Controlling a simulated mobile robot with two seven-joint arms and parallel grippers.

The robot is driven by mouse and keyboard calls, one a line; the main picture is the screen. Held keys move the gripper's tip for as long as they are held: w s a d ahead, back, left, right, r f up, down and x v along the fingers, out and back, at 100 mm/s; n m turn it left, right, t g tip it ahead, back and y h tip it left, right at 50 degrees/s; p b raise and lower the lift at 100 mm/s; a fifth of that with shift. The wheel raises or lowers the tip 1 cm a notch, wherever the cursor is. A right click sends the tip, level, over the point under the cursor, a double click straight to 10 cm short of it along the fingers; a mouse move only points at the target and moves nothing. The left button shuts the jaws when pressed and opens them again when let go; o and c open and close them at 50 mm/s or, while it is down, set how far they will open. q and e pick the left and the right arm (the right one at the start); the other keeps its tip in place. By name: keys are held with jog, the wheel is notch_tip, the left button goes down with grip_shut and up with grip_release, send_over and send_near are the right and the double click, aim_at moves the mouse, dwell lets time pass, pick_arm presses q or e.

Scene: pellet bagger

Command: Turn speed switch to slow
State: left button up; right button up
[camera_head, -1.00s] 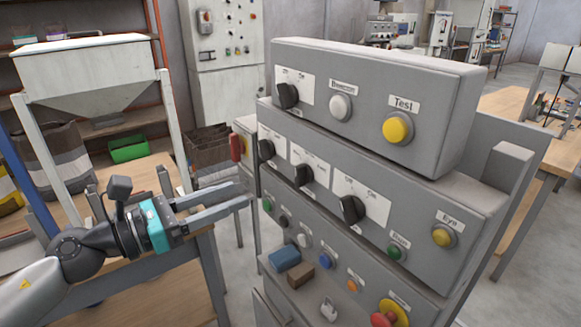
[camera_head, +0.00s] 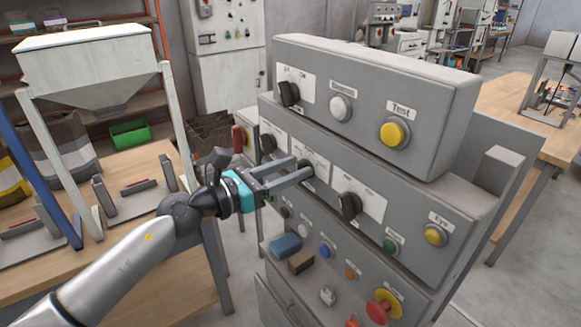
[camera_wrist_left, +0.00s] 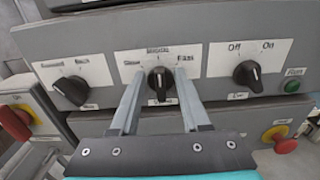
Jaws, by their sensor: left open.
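The speed switch is a black rotary knob (camera_wrist_left: 161,84) on a white plate in the middle of the left wrist view, with Slow at its left, a label above it and Fast at its right. Its pointer stands about upright, toward the middle label. My left gripper (camera_wrist_left: 159,76) is open, with one finger on each side of the knob; whether they touch it I cannot tell. In the head view my left gripper (camera_head: 302,168) reaches the panel's middle row from the left, and its fingers partly hide the knob (camera_head: 308,170). My right gripper is not in view.
An Off/On knob (camera_head: 350,206) is right of the speed switch and another knob (camera_head: 268,142) is left. Above, the upper box (camera_head: 375,85) juts out with its own knob and buttons. Below are small buttons, a blue block (camera_head: 285,246) and a red emergency button (camera_head: 378,312).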

pick_arm(q)
jog(key=shift+c, duration=0.2)
grip_shut()
dwell(0.4)
